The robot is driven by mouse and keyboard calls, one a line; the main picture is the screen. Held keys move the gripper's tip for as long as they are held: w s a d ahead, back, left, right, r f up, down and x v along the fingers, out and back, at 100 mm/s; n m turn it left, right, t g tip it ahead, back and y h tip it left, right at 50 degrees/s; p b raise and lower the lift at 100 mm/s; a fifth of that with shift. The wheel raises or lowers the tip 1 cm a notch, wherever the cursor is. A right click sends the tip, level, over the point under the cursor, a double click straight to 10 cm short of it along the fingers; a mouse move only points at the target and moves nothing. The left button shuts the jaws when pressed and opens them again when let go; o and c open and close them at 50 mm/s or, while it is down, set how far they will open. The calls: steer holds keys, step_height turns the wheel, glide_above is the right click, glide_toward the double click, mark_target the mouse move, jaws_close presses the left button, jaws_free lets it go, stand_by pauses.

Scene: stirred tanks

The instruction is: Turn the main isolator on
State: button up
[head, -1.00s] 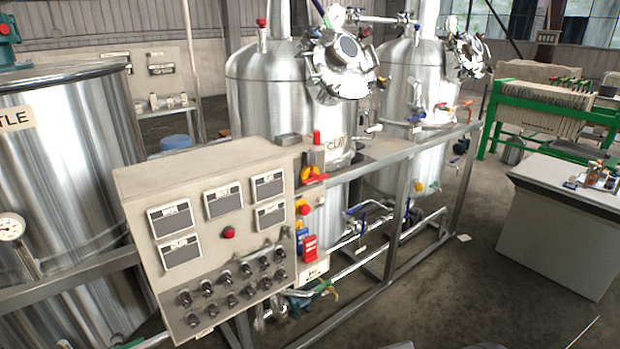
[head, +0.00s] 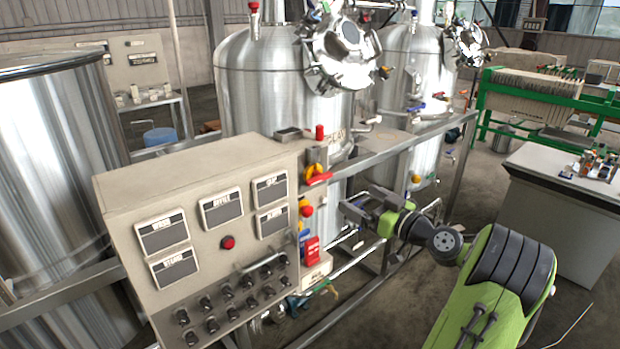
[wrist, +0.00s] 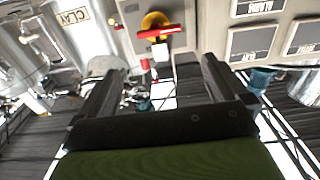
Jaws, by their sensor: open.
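The main isolator is a red handle on a yellow round base (head: 316,175), on the narrow side plate at the right of the control cabinet. In the wrist view the isolator (wrist: 157,27) is beyond the fingertips, near the top middle, with its red handle lying roughly crosswise in the picture. My gripper (head: 358,203) is to the right of and slightly below the isolator in the head view. In the wrist view my gripper (wrist: 160,72) has its two fingers wide apart, with nothing between them. It is apart from the handle.
The cabinet (head: 200,195) carries meters, a red button (head: 228,242) and several black knobs. Below the isolator are a red button on yellow (head: 306,208) and a red tag (head: 312,249). A steel frame rail (head: 385,155) and the CLAY tank (head: 265,85) stand close behind.

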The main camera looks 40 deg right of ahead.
mark_target(322, 178)
steer(key=w+p, duration=0.2)
steer(key=w, duration=1.2)
steer(key=shift+a, duration=0.15)
steer(key=shift+s, duration=0.1)
steer(key=shift+c, duration=0.3)
steer(key=shift+f, duration=0.1)
steer(key=c, duration=0.7)
